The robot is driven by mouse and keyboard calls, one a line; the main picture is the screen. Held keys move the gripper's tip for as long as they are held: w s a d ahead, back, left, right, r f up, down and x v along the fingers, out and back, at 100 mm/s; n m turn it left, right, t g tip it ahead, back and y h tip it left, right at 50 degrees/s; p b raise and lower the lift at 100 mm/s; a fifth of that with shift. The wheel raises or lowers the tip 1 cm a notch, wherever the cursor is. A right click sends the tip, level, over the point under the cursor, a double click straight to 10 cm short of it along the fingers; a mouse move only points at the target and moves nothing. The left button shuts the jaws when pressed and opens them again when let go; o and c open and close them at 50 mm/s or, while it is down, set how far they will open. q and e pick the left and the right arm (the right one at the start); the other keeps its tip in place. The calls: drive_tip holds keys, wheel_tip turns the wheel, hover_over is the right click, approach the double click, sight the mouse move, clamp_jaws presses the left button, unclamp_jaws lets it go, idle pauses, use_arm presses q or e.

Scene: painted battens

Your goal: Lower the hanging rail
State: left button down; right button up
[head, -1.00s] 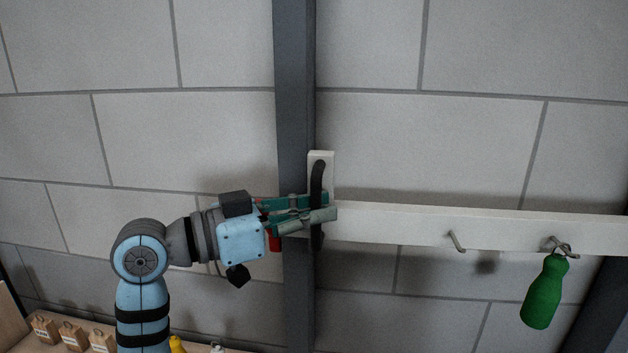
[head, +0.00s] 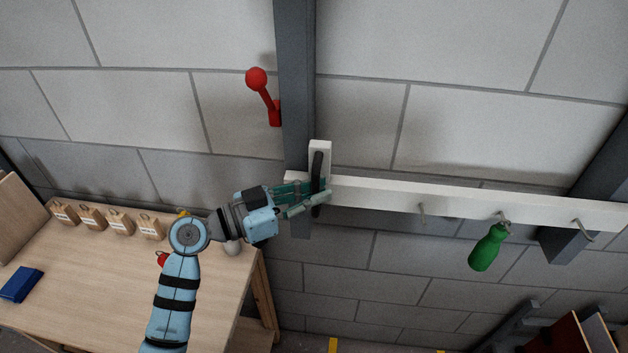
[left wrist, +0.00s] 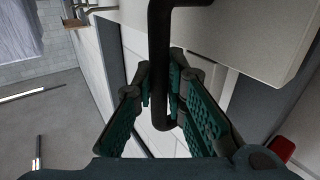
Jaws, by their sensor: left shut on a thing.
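The white hanging rail (head: 380,194) runs across the wall to the right, sloping slightly down to the right in the head view. A short white upright block at its left end carries a black handle (head: 317,166). My left gripper (head: 316,196) is shut on this handle. In the left wrist view the black handle (left wrist: 160,75) stands between the ribbed green finger pads. A green bottle-shaped thing (head: 488,248) hangs from one of the rail's metal hooks (head: 423,213). My right gripper is not in view.
A red lever with a ball knob (head: 257,79) is on the dark post (head: 296,70), above the rail. Brown and red panels stand at the lower right.

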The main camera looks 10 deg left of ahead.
use_arm(q)
drive_tip(key=c, duration=1.6)
unclamp_jaws()
drive_tip(key=shift+d, duration=0.1)
drive_tip(key=v, duration=1.2)
drive_tip(key=shift+w+d, duration=0.1)
